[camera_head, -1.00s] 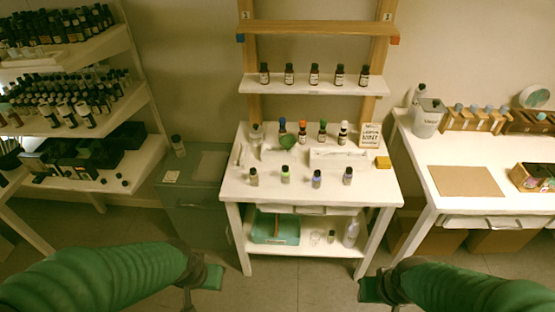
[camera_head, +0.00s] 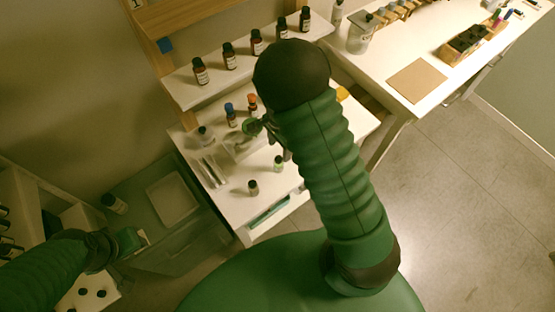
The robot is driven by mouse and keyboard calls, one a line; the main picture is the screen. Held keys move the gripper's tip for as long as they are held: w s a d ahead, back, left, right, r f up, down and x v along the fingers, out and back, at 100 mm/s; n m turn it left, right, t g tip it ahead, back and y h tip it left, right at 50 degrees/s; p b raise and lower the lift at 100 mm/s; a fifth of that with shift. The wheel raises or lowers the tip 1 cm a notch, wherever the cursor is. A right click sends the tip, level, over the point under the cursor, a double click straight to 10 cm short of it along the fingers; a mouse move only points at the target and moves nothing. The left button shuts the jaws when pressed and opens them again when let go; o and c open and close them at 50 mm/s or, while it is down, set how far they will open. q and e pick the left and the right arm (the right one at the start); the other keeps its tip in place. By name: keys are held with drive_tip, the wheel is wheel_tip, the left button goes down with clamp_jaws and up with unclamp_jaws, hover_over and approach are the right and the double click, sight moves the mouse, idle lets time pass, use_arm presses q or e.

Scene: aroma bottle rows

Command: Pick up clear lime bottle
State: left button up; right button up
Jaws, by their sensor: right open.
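A small clear bottle with lime-green content and a dark cap, the lime bottle (camera_head: 278,164), stands upright in the front row on the white table (camera_head: 222,196). My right gripper (camera_head: 275,138), mostly hidden behind my raised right arm, shows as dark fingers just above and behind the lime bottle. It is open and holds nothing that I can see; whether it touches the bottle I cannot tell. My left gripper (camera_head: 138,241) is low at the left, over the grey cabinet, and its finger gap is not clear.
A clear yellowish bottle (camera_head: 253,187) stands left of the lime one. Blue-capped (camera_head: 230,115) and orange-capped (camera_head: 252,103) bottles stand behind, below a shelf (camera_head: 190,96) of brown bottles. My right arm hides the table's right part. Another white table (camera_head: 405,55) stands at right.

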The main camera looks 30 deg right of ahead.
sight(278, 165)
drive_tip(key=f, duration=0.6)
drive_tip(key=a+f, duration=0.1)
drive_tip(key=f, duration=0.3)
drive_tip(key=shift+s+p, duration=0.2)
drive_tip(key=shift+p, duration=0.1)
drive_tip(key=shift+d+f, duration=0.1)
drive_tip(key=shift+f, duration=0.2)
drive_tip(key=shift+d+f, duration=0.1)
drive_tip(key=shift+d, duration=0.2)
drive_tip(key=shift+a, duration=0.35)
clamp_jaws()
drive_tip(key=shift+d, duration=0.1)
